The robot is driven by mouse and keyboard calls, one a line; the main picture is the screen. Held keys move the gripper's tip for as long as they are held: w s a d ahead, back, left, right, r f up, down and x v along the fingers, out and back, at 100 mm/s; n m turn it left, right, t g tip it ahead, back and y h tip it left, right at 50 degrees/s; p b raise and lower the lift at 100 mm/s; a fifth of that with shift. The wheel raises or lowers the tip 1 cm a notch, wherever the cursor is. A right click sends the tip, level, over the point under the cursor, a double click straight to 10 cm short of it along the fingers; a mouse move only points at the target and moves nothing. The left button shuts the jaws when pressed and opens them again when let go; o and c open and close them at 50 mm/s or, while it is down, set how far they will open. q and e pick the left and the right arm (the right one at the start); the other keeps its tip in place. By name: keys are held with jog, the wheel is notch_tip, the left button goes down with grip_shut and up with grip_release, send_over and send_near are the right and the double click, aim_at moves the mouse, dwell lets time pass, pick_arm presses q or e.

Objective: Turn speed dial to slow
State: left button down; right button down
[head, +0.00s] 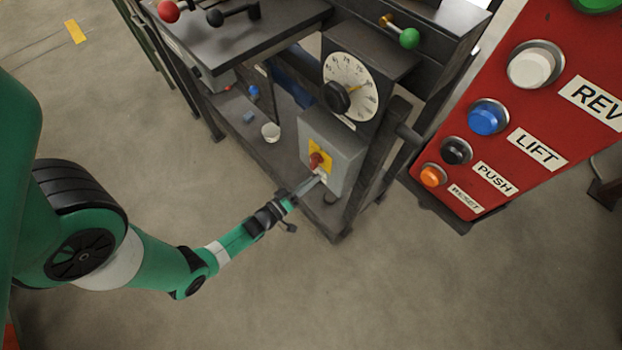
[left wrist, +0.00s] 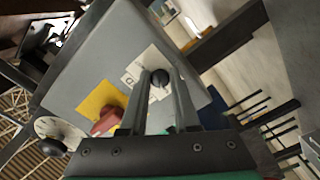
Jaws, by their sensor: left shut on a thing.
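A grey control box (head: 345,156) stands low on the dark machine frame. It carries a red rotary switch (head: 317,160) on a yellow plate, with a small white marked plate below it. In the left wrist view a small black knob (left wrist: 159,77) sits on the white plate (left wrist: 139,66), and the red switch (left wrist: 106,121) is beside it. My left gripper (head: 319,179) reaches the box's front; its fingers (left wrist: 160,78) are shut on the small black knob. The plate's marks and the knob's pointer are too small to read. My right gripper is out of view.
A large round dial (head: 362,80) with numbers and a black knob is above the box. A red panel (head: 500,120) with coloured buttons stands at the right. The floor in front is clear.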

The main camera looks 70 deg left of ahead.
pick_arm(q)
jog(key=shift+n, duration=0.6)
jog(key=c, duration=0.7)
grip_release()
jog(key=shift+o, duration=0.2)
jog(key=shift+s, duration=0.1)
jog(key=p+v, duration=0.3)
jog(key=v, duration=0.8)
jog(key=shift+s+d, duration=0.2)
